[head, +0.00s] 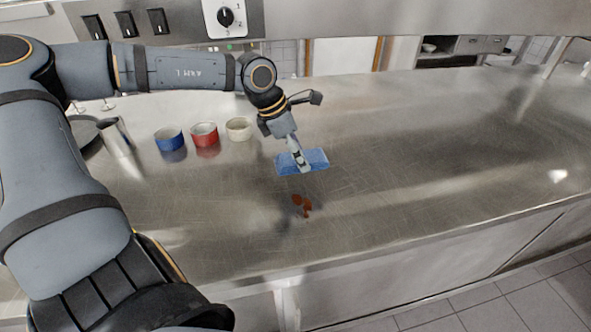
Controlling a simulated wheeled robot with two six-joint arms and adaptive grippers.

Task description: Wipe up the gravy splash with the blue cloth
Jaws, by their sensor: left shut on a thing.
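The blue cloth (318,158) lies spread out flat at the middle of the steel counter, or very close above it; I cannot tell which. My left gripper (301,164) comes down onto the cloth from above and is shut on it. The gravy splash (302,204) is a small reddish-brown patch on the counter, nearer to me than the cloth and apart from it. My right gripper is not in view.
A blue cup (170,139), a red cup (205,135) and a cream cup (238,129) stand in a row left of the cloth. A metal jug (116,138) stands farther left. The steel counter (430,170) is clear to the right.

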